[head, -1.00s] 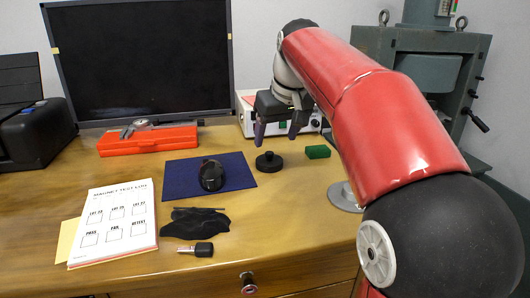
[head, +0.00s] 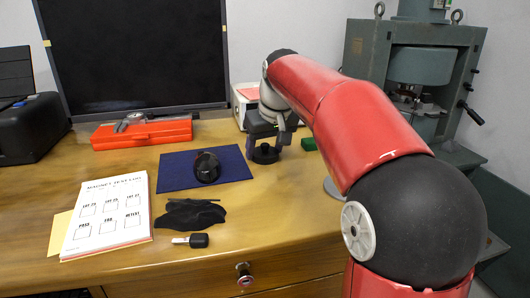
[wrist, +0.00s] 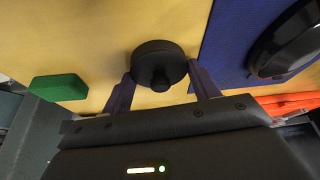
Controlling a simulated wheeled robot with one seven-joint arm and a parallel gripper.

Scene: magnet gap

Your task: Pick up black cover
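The black cover (head: 265,154) looks like a low round disc with a small knob and sits on the wooden desk, right of the blue mat. In the wrist view the cover (wrist: 157,62) lies between my fingertips, its knob facing the camera. My gripper (head: 267,144) is over the cover in the head view, pointing down. In the wrist view my gripper (wrist: 160,72) is open, with one purple-grey finger on each side of the disc. The fingertips are close to its rim; whether they touch it I cannot tell.
A green block (head: 308,144) lies just right of the cover. A dark rounded object (head: 207,167) rests on the blue mat (head: 173,170). A grey machine (head: 420,70) stands right.

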